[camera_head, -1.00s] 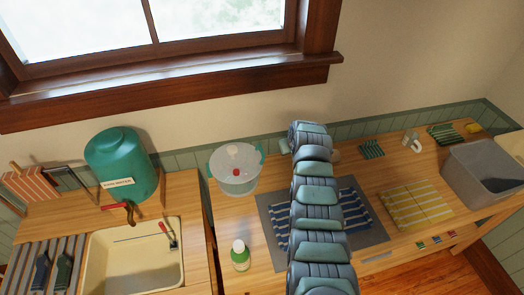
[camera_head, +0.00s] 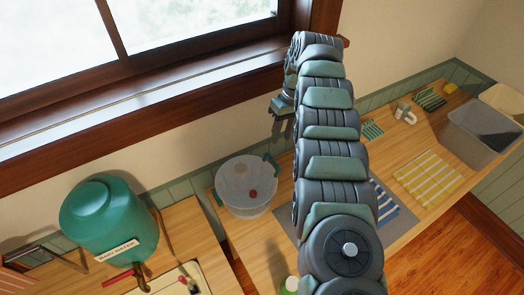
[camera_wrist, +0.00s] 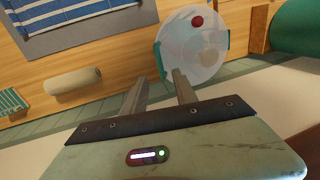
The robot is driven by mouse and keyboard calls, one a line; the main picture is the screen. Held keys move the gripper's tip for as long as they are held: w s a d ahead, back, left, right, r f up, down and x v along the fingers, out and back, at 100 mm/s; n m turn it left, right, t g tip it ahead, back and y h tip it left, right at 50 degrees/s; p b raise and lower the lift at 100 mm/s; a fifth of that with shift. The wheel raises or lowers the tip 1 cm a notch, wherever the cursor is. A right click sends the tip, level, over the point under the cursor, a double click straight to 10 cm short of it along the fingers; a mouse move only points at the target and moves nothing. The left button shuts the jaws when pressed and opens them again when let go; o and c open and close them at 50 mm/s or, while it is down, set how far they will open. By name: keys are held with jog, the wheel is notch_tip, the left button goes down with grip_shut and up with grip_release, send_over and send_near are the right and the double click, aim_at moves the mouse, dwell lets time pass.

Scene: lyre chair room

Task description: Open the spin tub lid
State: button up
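The spin tub (camera_head: 240,203) is a clear round tub with teal side clamps, standing on the wooden counter left of my arm. Its see-through lid (camera_head: 241,178) lies across the top and has a red knob (camera_head: 253,194). In the wrist view the lid (camera_wrist: 190,52) and red knob (camera_wrist: 197,21) show beyond my fingers. My gripper (camera_wrist: 159,77) is open with nothing between its fingers, apart from the tub. In the head view my gripper (camera_head: 279,122) hangs near the wall below the window, behind and right of the tub.
A teal water dispenser (camera_head: 108,220) stands left of the tub. A white-capped bottle (camera_head: 290,286) is partly hidden in front. A striped blue cloth (camera_head: 384,203), yellow cloth (camera_head: 428,178) and grey bin (camera_head: 482,133) are to the right. The window sill (camera_head: 150,110) juts out behind.

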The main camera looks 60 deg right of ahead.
aim_at(275, 162)
jog(key=f, duration=0.3)
jog(key=a+f+p, duration=0.1)
jog(key=f, duration=0.5)
jog(key=shift+w+a+f+p, duration=0.2)
jog(key=shift+a+f+p, duration=0.1)
jog(key=shift+a+p, duration=0.1)
jog(key=shift+w+f, duration=0.15)
jog(key=shift+f, duration=0.3)
jog(key=shift+c, duration=0.2)
grip_shut()
dwell(0.4)
